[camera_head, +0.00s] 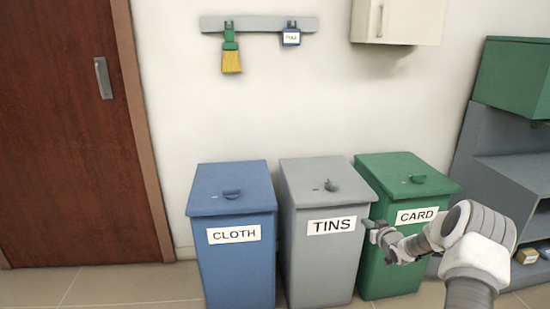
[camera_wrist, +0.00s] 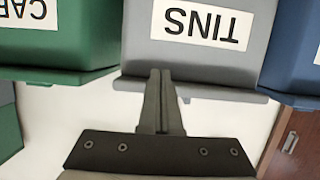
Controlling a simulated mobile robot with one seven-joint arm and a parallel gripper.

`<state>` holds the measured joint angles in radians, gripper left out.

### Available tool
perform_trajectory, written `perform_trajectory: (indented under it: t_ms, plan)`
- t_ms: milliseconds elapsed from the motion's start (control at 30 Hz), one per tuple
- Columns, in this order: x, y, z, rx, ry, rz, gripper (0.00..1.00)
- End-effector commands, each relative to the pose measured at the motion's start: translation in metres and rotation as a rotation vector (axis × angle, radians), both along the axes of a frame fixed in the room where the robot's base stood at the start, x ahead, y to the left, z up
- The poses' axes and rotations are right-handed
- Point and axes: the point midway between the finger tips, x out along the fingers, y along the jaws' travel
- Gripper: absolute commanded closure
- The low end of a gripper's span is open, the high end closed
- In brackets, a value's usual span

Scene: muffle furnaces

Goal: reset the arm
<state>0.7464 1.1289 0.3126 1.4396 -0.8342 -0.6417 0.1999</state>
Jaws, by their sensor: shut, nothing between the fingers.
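My arm reaches in from the lower right in the head view. My gripper (camera_head: 372,228) is in front of the bins, near the edge between the grey TINS bin (camera_head: 318,262) and the green CARD bin (camera_head: 392,272). In the wrist view my gripper (camera_wrist: 161,75) has its fingers together with nothing between them. The TINS bin, upside down in that view (camera_wrist: 146,30), lies beyond the fingertips. I cannot tell whether the fingers touch it.
A blue CLOTH bin (camera_head: 238,270) stands left of the TINS bin. All three lids are shut. A grey and green shelf unit (camera_head: 500,150) stands at the right. A wooden door (camera_head: 60,140) is at the left. Floor shows at the lower left.

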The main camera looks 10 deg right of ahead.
Motion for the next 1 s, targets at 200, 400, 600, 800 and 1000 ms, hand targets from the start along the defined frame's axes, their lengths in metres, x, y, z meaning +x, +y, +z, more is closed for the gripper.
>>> perform_trajectory:
  t_ms: [200,400,600,800,1000]
  plan:
    - [0.002,0.028,0.057,-0.074,0.084,0.001,1.0]
    - [-0.015,0.063,0.117,-0.147,0.193,-0.019,1.0]
    - [-0.05,0.098,0.173,-0.202,0.29,-0.05,1.0]
    - [-0.101,0.133,0.22,-0.233,0.38,-0.084,1.0]
    - [-0.165,0.166,0.256,-0.236,0.463,-0.113,1.0]
